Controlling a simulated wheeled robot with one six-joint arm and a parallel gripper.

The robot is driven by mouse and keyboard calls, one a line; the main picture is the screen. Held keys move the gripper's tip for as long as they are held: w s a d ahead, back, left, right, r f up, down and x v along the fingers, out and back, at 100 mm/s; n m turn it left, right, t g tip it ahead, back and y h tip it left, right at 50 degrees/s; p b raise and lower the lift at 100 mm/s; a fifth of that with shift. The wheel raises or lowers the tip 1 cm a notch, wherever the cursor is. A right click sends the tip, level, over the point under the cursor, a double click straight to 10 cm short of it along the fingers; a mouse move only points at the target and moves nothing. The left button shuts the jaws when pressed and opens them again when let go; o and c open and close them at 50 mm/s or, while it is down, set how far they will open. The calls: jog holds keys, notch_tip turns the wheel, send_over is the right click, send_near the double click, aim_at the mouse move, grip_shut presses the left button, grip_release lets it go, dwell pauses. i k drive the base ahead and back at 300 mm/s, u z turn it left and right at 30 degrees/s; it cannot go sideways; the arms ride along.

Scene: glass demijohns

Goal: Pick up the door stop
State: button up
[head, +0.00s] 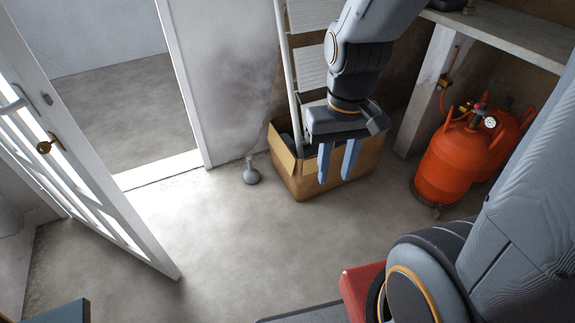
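A small grey rounded object with a narrow upright top, which looks like the door stop (251,175), stands on the concrete floor near the wall, between the doorway and a cardboard box. My gripper (336,180) hangs to the right of it, in front of the box in the picture. Its two blue fingers point down and are apart, with nothing between them. The gripper and the door stop are not touching. The door stop is not covered by anything in this view.
Orange gas cylinders (447,165) stand at right under a shelf (510,32). A white glazed door (95,195) stands open at left. The middle floor is clear.

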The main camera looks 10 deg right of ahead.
aim_at(252, 176)
jog(key=z, duration=0.7)
jog(key=i, duration=1.35)
jog(key=u, duration=0.85)
jog(key=i, duration=0.55)
jog(key=u, duration=0.7)
